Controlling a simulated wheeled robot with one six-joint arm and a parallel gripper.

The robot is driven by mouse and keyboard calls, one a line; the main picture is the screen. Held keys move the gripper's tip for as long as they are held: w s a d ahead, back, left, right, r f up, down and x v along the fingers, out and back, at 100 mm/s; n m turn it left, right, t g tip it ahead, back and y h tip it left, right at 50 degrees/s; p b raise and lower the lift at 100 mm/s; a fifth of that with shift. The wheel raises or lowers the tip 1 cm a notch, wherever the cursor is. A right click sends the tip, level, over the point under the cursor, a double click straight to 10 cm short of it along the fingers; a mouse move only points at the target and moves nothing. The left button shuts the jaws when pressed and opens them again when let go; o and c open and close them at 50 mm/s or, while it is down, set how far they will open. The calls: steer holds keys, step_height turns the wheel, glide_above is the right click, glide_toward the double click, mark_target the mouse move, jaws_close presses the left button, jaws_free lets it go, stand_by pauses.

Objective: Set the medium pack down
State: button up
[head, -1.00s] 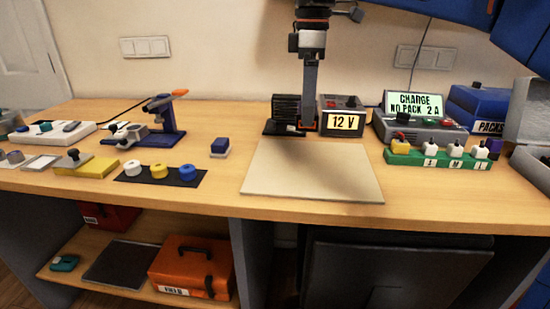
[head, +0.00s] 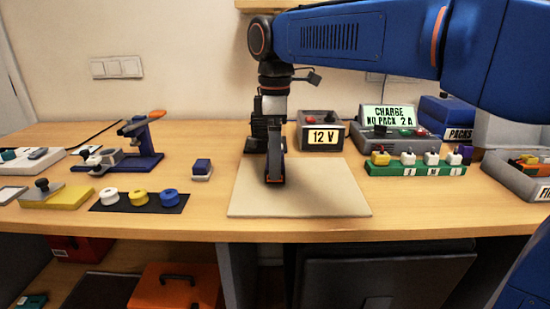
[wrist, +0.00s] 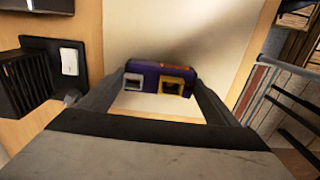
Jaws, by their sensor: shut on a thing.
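My gripper (head: 275,178) points down over the cream mat (head: 330,195) in the head view. In the wrist view its two dark fingers (wrist: 160,90) are shut on a small purple block with a grey-rimmed and a yellow-rimmed socket, which I take for the medium pack (wrist: 150,70). No size mark on it is legible. In the head view the pack is hidden by the gripper. The mat (wrist: 220,35) lies under the pack in the wrist view; whether they touch I cannot tell.
A 12 V box (head: 321,118) stands behind the mat. Right of the mat is a green rack (head: 385,170) with several plugs; left are a small blue-and-white block (head: 202,168) and spools on a black strip (head: 140,206). The mat's right side is clear.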

steer(key=shift+f, duration=0.45)
steer(key=o, duration=1.3)
steer(key=shift+f, duration=0.15)
steer(key=shift+o, duration=0.2)
step_height(320, 180, up, 12)
